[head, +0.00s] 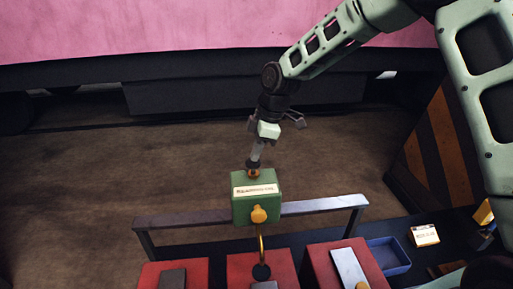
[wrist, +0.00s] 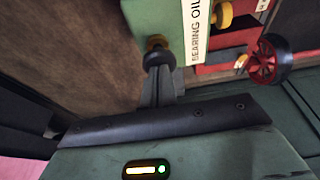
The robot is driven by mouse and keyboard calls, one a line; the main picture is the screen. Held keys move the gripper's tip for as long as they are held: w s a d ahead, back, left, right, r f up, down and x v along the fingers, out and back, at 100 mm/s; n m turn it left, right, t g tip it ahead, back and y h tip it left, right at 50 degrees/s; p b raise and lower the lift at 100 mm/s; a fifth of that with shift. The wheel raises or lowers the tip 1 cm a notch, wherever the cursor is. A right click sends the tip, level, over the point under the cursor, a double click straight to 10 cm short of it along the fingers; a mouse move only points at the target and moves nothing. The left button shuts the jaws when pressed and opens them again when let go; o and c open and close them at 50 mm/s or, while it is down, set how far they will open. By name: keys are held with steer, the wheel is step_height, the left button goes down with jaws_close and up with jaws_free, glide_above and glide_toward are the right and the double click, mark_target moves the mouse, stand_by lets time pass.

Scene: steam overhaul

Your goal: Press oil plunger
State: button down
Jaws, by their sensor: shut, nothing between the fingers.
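The green oil box (head: 243,210) stands at the middle of the metal rail in the head view, with a white label and a yellow knob (head: 258,214) on its front. The plunger (head: 254,172), a dark cap over a yellow-orange collar, sits on its top. In the wrist view the box (wrist: 160,14) bears the label "BEARING OIL", and the plunger (wrist: 157,54) shows beside the fingertips. My gripper (head: 256,156) is shut and empty, pointing down at the plunger. In the wrist view its fingertips (wrist: 158,72) meet the plunger cap or lie very close to it; contact is unclear.
The metal rail (head: 190,219) runs behind red blocks (head: 175,270) on the bench. A blue tray (head: 388,256) and a small labelled box (head: 424,235) lie to the right. A red handwheel (wrist: 270,60) shows in the wrist view. The brown floor behind is clear.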

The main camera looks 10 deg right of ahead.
mark_target(253, 163)
step_height(253, 163, down, 3)
steer(key=shift+f+b, duration=0.1)
steer(key=shift+b, duration=0.95)
steer(key=shift+s, duration=0.1)
